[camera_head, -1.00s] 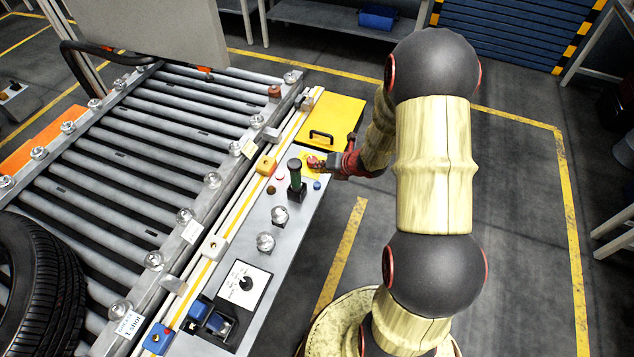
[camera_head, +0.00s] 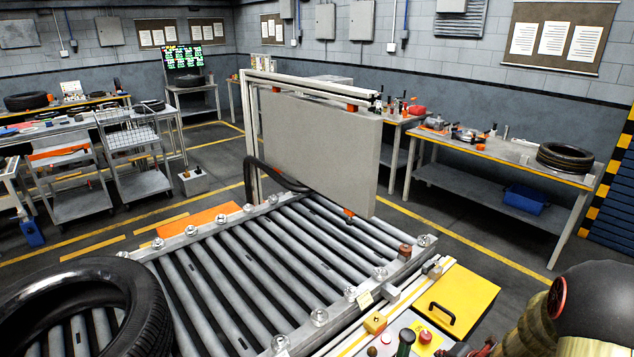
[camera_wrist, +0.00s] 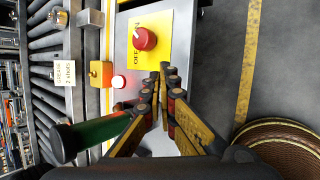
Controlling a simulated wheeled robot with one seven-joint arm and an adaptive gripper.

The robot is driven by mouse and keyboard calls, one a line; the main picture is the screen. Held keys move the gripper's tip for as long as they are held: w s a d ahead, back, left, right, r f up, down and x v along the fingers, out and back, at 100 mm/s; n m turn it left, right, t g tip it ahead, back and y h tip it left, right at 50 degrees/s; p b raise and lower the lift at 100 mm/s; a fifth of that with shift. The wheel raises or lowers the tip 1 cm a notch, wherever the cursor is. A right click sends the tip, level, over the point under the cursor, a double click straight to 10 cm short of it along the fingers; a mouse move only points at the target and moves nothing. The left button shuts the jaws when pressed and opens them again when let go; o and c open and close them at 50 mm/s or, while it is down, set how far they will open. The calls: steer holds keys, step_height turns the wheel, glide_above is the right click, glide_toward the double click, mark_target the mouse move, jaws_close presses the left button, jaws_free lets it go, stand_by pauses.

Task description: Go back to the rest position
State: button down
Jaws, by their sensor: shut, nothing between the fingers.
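My gripper (camera_wrist: 164,72) is shut and empty in the wrist view, its two fingers together over the control panel (camera_wrist: 119,165). A green-handled lever (camera_wrist: 100,135) stands to the left of the fingers. In the head view my arm is in the lower right corner, and my gripper is mostly cut off by the bottom edge.
A roller conveyor (camera_head: 262,268) carries a tyre (camera_head: 150,310) at lower left. A grey panel (camera_head: 320,150) hangs over its far end. A yellow box lid with a black handle (camera_head: 468,297) is beside my arm. Workbenches (camera_head: 480,152) line the back wall; open floor lies between.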

steer(key=s+d+f+m+g+h, duration=0.2)
steer(key=s+d+m+g, duration=0.15)
steer(key=s+m, duration=0.3)
steer(key=s+d+r+m+g+h, duration=0.1)
steer(key=s+r+m+g+h, duration=0.1)
steer(key=s+r+m, duration=0.75)
steer(key=s+a+r+m+t+y, duration=0.1)
steer(key=s+a+r+m, duration=0.3)
steer(key=a+r, duration=0.8)
steer(key=s+a+r+m+t+y, duration=0.2)
steer(key=s+a+r+m, duration=0.3)
steer(key=a+r, duration=0.7)
steer(key=shift+s+r+m, duration=0.25)
steer(key=shift+s+m, duration=0.05)
steer(key=shift+s, duration=0.1)
steer(key=shift+a, duration=0.2)
